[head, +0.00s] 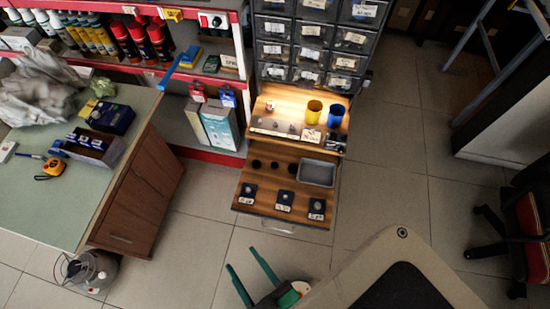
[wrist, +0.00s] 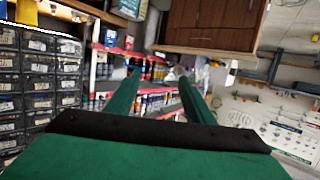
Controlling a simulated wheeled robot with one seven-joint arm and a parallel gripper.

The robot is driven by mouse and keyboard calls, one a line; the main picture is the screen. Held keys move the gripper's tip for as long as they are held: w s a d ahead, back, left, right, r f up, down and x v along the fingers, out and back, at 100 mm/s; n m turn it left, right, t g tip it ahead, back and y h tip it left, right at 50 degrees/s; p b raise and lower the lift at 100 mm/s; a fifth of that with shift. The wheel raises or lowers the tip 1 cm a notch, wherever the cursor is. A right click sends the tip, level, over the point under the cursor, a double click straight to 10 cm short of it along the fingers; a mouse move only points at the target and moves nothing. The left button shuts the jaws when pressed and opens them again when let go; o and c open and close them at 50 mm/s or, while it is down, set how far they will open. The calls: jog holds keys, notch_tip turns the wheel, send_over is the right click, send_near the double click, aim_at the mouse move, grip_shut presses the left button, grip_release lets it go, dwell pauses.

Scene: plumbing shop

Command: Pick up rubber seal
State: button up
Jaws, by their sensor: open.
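Several small dark round pieces (head: 274,166) lie in a row on the pulled-out wooden drawer (head: 263,180) in the head view. They look like rubber seals, but they are too small to tell for certain. My gripper (head: 241,258), with green fingers, is open and empty at the bottom of the head view, below and apart from the drawer. In the wrist view my gripper (wrist: 160,77) has its two fingers apart with nothing between them. No seal shows in the wrist view.
A grey tray (head: 318,173) and several dark labelled squares (head: 285,198) share the drawer. Yellow (head: 313,112) and blue (head: 336,116) cups stand on the lit shelf behind. A green-topped counter (head: 60,200) is left, a chair (head: 525,230) right. Tiled floor between is clear.

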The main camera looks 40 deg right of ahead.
jog(key=w+d+f+g+h, duration=0.1)
jog(key=w+d+f+h, duration=0.1)
jog(key=w+d+f, duration=0.3)
jog(key=w+d+f+g+h, duration=0.1)
jog(key=w+d+f, duration=0.15)
jog(key=d, duration=0.45)
jog(key=w+d+f+g+h, duration=0.1)
jog(key=w+d+f+h, duration=0.15)
jog(key=w+d, duration=0.3)
jog(key=w+d+f+m+g+h, duration=0.1)
jog(key=w+d+m+g, duration=0.2)
jog(key=d, duration=0.5)
jog(key=w+d+m+g+h, duration=0.1)
jog(key=w+d+m+g, duration=0.15)
jog(key=d, duration=0.55)
jog(key=w+d+f+m+g+h, duration=0.1)
jog(key=w+d+m+g, duration=0.25)
jog(key=d, duration=0.45)
jog(key=m+g+y, duration=0.3)
jog(key=m+y, duration=0.4)
jog(key=y, duration=0.2)
send_over(275, 166)
jog(key=f, duration=0.5)
jog(key=shift+s+f, duration=0.25)
jog(key=shift+f, duration=0.1)
jog(key=shift+w+a+f, duration=0.1)
jog(key=shift+w+f, duration=0.05)
jog(key=shift+f, duration=1.2)
jog(key=shift+w+f, duration=0.1)
jog(key=shift+f, duration=1.2)
